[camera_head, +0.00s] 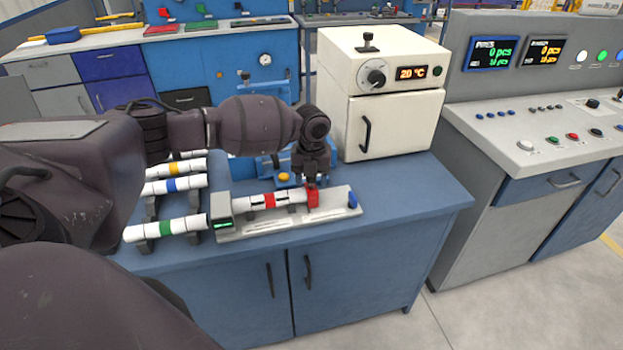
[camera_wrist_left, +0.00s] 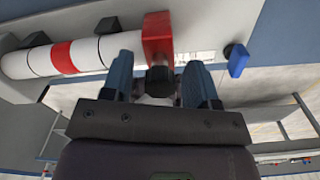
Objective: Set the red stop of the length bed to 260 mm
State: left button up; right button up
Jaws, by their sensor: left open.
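The length bed (camera_head: 335,212) lies near the front edge of the blue bench, with a white pipe with a red band (camera_head: 270,201) on it. The red stop (camera_head: 313,197) is at the pipe's right end; any gap is too small to tell. It also shows in the left wrist view (camera_wrist_left: 157,36), with a dark knob (camera_wrist_left: 160,81) on it. My left gripper (camera_head: 313,183) is at the stop, pointing down. In the wrist view my left gripper (camera_wrist_left: 158,72) is open, its blue fingers on either side of the knob. The bed's green display (camera_head: 222,225) is too small to read.
White pipes with coloured bands (camera_head: 165,229) lie on a rack left of the bed. A cream oven (camera_head: 383,90) stands behind it to the right. A blue part (camera_head: 352,199) sits at the bed's right end. The bench top right of the bed is clear.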

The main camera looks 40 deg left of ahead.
pick_arm(q)
grip_shut()
jog(key=shift+w+d, duration=0.2)
jog(key=shift+w, duration=0.05)
jog(key=w+d, duration=0.1)
jog(key=w+d+b, duration=0.2)
jog(key=shift+w+f, duration=0.25)
jog(key=shift+w, duration=0.1)
jog(key=shift+w+d+r, duration=0.2)
jog(key=shift+w+d, duration=0.35)
jog(key=shift+r, duration=0.15)
jog(key=shift+c, duration=2)
grip_release()
jog(key=o, duration=0.4)
jog(key=shift+w+d, duration=0.1)
jog(key=shift+w, duration=0.05)
pick_arm(e)
jog(key=shift+w+a+f, duration=0.1)
jog(key=shift+w+f, duration=0.1)
jog(key=shift+f, duration=0.6)
